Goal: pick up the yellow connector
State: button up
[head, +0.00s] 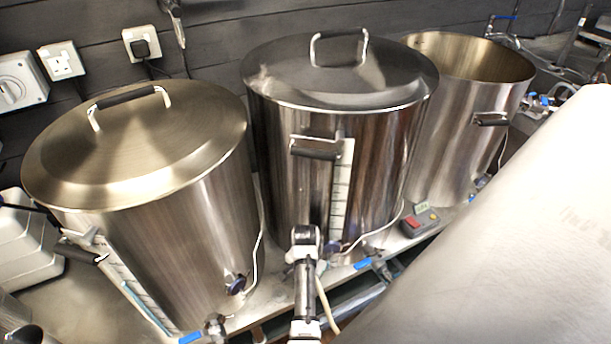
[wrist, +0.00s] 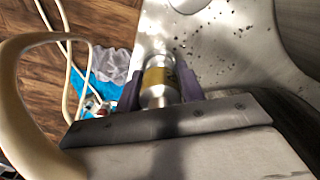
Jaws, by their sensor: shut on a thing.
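In the wrist view, the yellow connector (wrist: 157,78) is a short metal cylinder with a yellow-gold band. It sits between the two dark purple fingers of my gripper (wrist: 158,88). The fingers are shut on it, one on each side. The silvery near end of the connector faces the camera; its far end lies against a pale speckled surface, and I cannot tell if it touches. I cannot make out my gripper or the connector in the head view.
Three steel pots stand in a row in the head view: a lidded left pot (head: 170,235), a lidded middle pot (head: 275,165) and an open right pot (head: 455,130). A large pale smooth surface fills the lower right. Hoses (wrist: 68,60) and a blue cloth (wrist: 93,83) lie left in the wrist view.

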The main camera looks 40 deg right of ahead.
jog(key=shift+a+r, duration=0.1)
jog(key=shift+r, duration=0.05)
jog(key=shift+a+r+b, duration=0.1)
jog(key=shift+r+b, duration=0.05)
jog(key=shift+b, duration=0.25)
notch_tip(320, 180, up, 6)
jog(key=shift+b, duration=0.55)
jog(key=s+a, duration=0.5)
jog(key=a, duration=0.3)
jog(key=s+a, duration=0.5)
jog(key=a, duration=0.3)
jog(key=shift+s+a+r+p, duration=0.2)
jog(key=shift+a+p, duration=0.1)
jog(key=shift+a, duration=0.05)
jog(key=shift+r, duration=0.1)
jog(key=shift+r+p, duration=2.15)
jog(key=shift+p, duration=0.75)
